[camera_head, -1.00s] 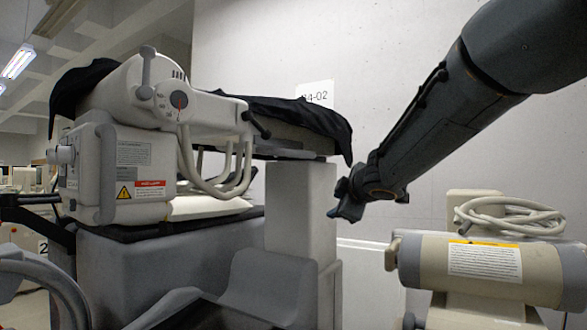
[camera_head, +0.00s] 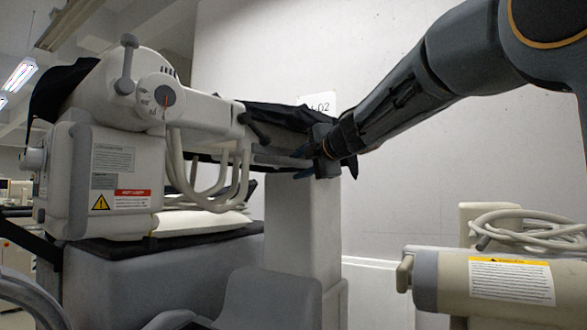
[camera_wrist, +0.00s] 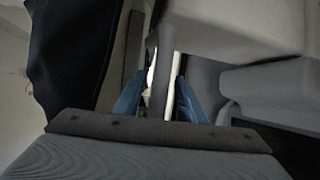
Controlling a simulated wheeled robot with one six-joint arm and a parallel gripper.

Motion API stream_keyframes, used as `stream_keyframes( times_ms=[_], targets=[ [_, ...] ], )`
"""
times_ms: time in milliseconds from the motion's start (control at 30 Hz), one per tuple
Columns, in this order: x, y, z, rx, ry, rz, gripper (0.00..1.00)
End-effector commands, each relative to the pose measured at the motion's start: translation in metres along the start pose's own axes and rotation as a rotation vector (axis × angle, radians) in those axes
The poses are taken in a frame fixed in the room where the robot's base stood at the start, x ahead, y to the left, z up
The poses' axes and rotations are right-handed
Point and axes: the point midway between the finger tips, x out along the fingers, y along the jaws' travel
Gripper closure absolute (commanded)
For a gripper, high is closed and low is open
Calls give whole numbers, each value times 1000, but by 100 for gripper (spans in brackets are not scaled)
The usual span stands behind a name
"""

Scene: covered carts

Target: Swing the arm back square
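A pale swing arm (camera_head: 205,108) runs right from a round dial (camera_head: 165,97) on top of a pale machine housing (camera_head: 112,165). A dark handle (camera_head: 255,130) sticks out at the arm's right end. My gripper (camera_head: 302,163) is to the right of this handle and a little lower in the picture, apart from it, in front of the black cover's edge. In the wrist view my gripper (camera_wrist: 160,100) has its two blue fingers spread. A grey bar (camera_wrist: 161,60) shows between them; I cannot tell whether it is the handle, or whether it is touched.
A black cover (camera_head: 285,115) drapes over the cart behind the swing arm. Pale hoses (camera_head: 215,190) loop below it. A pale post (camera_head: 300,215) stands under my gripper.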

Motion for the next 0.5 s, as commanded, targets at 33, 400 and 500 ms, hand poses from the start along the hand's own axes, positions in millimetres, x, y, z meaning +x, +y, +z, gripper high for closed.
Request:
stream_keyframes(
  times_ms=[33,400,500],
  targets=[
    [8,-1,0,1,2,-2,63],
    [29,0,-3,-1,3,0,63],
    [29,0,-3,0,3,0,63]
  ],
)
